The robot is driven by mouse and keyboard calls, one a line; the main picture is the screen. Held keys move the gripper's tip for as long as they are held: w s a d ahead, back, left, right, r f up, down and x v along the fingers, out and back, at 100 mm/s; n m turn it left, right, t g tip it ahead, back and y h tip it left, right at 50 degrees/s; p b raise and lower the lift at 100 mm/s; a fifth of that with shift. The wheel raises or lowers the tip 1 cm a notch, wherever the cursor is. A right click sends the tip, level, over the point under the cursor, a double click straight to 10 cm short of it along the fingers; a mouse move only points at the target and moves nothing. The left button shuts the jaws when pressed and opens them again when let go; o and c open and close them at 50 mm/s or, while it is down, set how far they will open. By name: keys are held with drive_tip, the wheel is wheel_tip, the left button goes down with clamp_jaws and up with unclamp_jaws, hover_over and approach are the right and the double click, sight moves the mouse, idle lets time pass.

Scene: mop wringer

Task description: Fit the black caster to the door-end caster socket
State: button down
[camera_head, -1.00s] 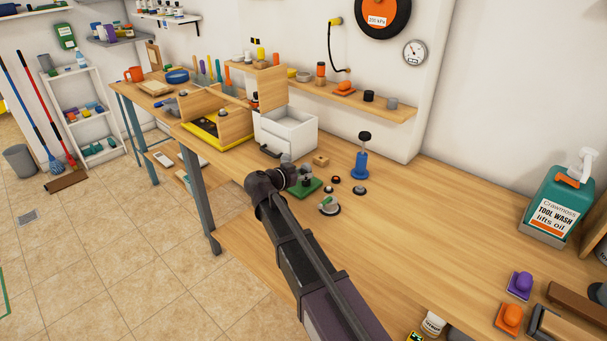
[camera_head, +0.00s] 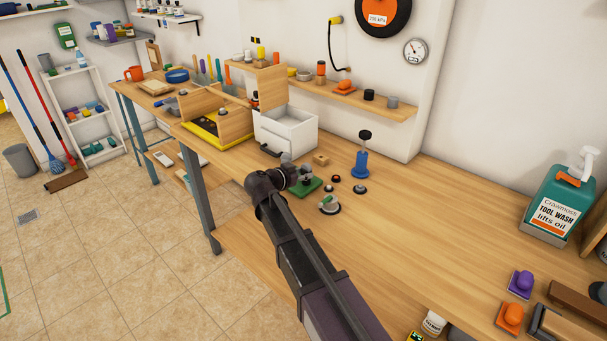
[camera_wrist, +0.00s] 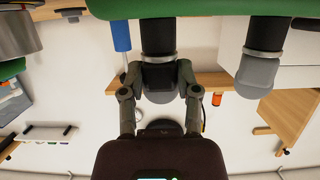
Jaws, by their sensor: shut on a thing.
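My gripper (camera_wrist: 158,82) is shut on the black caster (camera_wrist: 160,77), seen from close up and upside down in the wrist view. A metal ring shows beside the caster, in line with a black post (camera_wrist: 158,36) on the green body (camera_wrist: 210,32). I cannot tell whether the caster is seated or just touching. A grey caster (camera_wrist: 258,72) with its own metal ring stands on a second black post to the right. In the head view my gripper (camera_head: 301,178) is over the green piece (camera_head: 310,190) on the bench and hides most of the contact.
A blue pump-like stand (camera_head: 360,165) is behind, and a white drawer box (camera_head: 290,130) is to the left.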

drive_tip(key=shift+f, duration=0.1)
drive_tip(key=shift+c, duration=1.3)
unclamp_jaws()
